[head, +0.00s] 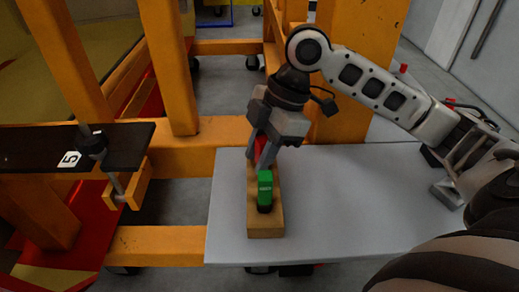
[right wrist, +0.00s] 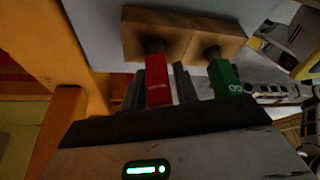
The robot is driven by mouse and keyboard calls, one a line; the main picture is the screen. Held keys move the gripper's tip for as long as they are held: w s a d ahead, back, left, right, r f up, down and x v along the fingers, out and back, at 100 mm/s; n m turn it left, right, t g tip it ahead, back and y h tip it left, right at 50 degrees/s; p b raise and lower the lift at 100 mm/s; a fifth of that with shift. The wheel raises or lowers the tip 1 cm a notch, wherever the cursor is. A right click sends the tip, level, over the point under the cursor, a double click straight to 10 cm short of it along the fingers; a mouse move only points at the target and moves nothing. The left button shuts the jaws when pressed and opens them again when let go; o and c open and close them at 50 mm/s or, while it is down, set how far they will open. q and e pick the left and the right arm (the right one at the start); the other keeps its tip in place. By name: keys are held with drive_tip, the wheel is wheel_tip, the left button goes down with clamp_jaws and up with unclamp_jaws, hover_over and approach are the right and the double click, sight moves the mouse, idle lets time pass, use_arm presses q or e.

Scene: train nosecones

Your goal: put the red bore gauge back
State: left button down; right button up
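The red bore gauge (right wrist: 157,85) is between the two fingers of my right gripper (right wrist: 160,88) in the right wrist view. Its dark stem meets the wooden block (right wrist: 185,36); how deep it sits in the block is hidden. A pale strip shows beside its right side, and I cannot tell whether both fingers touch it. In the head view my right gripper (head: 262,150) points down over the far part of the block (head: 265,225), and the red gauge (head: 259,146) is mostly hidden by it. My left gripper is out of view.
A green bore gauge (head: 265,188) stands in the block close to my right gripper. The grey table (head: 350,200) is clear right of the block. Orange frame posts (head: 170,70) rise behind, and a black shelf (head: 40,148) with a clamp (head: 92,145) is at left.

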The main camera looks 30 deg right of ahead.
drive_tip(key=shift+o, duration=0.5)
drive_tip(key=shift+r, duration=0.1)
drive_tip(key=shift+d+r, duration=0.1)
drive_tip(key=shift+r, duration=0.2)
drive_tip(key=p+v, duration=0.1)
drive_tip(key=v, duration=1)
drive_tip(key=shift+r, duration=0.25)
